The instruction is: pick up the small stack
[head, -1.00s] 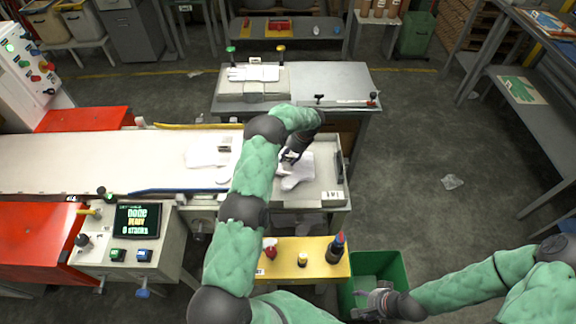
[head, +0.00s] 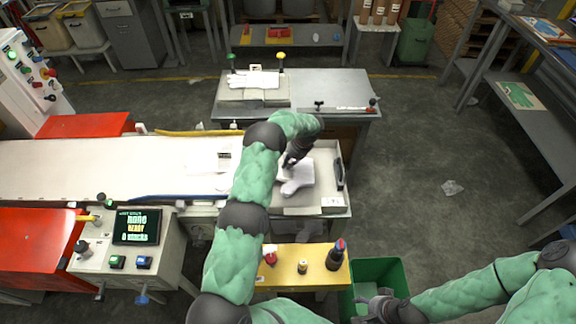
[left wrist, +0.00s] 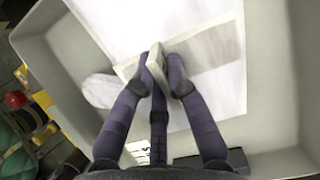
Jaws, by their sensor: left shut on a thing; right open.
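The small stack (head: 299,178) is a white, glove-shaped pile in the tray at the right end of the white conveyor. My left gripper (head: 290,161) reaches down onto it from above. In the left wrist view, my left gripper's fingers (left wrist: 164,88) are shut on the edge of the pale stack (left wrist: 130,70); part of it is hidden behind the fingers. The tray's pale wall (left wrist: 40,60) surrounds it. My right gripper (head: 378,308) is open and empty above the green bin at the lower right.
A grey table (head: 335,88) with another white pile (head: 256,78) stands behind the tray. A yellow shelf (head: 284,277) with small bottles is in front. The green bin (head: 402,272) stands beside it. A control box with a screen (head: 137,226) is at left.

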